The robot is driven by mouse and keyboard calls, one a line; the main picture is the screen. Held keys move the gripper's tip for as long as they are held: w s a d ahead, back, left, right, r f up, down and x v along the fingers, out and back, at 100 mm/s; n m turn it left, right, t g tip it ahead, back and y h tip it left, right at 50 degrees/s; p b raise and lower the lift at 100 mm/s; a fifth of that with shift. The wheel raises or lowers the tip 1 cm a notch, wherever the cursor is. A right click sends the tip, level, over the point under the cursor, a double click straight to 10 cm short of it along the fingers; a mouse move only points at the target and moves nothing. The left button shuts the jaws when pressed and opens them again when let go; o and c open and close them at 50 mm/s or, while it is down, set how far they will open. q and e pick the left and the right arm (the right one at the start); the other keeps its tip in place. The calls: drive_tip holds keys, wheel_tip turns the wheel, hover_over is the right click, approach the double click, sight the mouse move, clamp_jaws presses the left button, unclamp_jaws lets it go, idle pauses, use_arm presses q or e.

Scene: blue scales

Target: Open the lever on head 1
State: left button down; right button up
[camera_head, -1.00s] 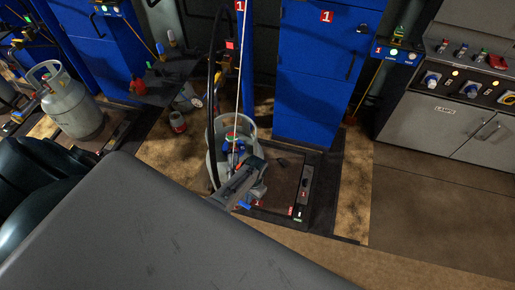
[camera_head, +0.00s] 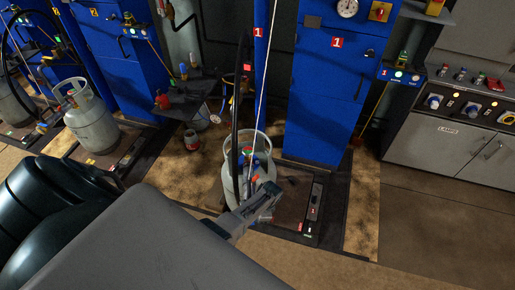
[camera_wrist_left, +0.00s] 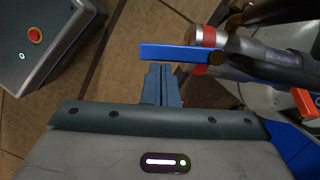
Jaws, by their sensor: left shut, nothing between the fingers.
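The blue lever (camera_wrist_left: 180,53) of head 1 shows in the left wrist view, lying across the picture. It joins the grey metal head (camera_wrist_left: 240,50) near a red ring (camera_wrist_left: 208,38). My left gripper (camera_wrist_left: 162,70) is shut and empty. Its fingertips are right at the lever's near edge; I cannot tell if they touch. In the head view my left gripper (camera_head: 270,194) is in front of the grey gas cylinder (camera_head: 234,170) at station 1 and hides the lever. My right gripper is not in view.
The cylinder stands on a dark scale platform (camera_head: 290,215) in front of a blue cabinet (camera_head: 325,100) marked 1. A black hose (camera_head: 237,110) and a thin pale cable hang above the cylinder. Another cylinder (camera_head: 92,120) stands at the left. Floor at the right is clear.

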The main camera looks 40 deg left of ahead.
use_arm(q)
drive_tip(key=shift+s+a, duration=0.1)
drive_tip(key=shift+s, duration=0.1)
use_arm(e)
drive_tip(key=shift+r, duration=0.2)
use_arm(q)
drive_tip(key=shift+a, duration=0.15)
idle(0.4)
drive_tip(key=w+d+r, duration=0.2)
drive_tip(key=r, duration=0.3)
drive_tip(key=w+d+r+p, duration=0.1)
drive_tip(key=w+d+r, duration=0.1)
drive_tip(key=r, duration=0.2)
drive_tip(key=shift+w+d+r, duration=0.25)
drive_tip(key=shift+w+r, duration=0.05)
drive_tip(key=shift+r, duration=0.05)
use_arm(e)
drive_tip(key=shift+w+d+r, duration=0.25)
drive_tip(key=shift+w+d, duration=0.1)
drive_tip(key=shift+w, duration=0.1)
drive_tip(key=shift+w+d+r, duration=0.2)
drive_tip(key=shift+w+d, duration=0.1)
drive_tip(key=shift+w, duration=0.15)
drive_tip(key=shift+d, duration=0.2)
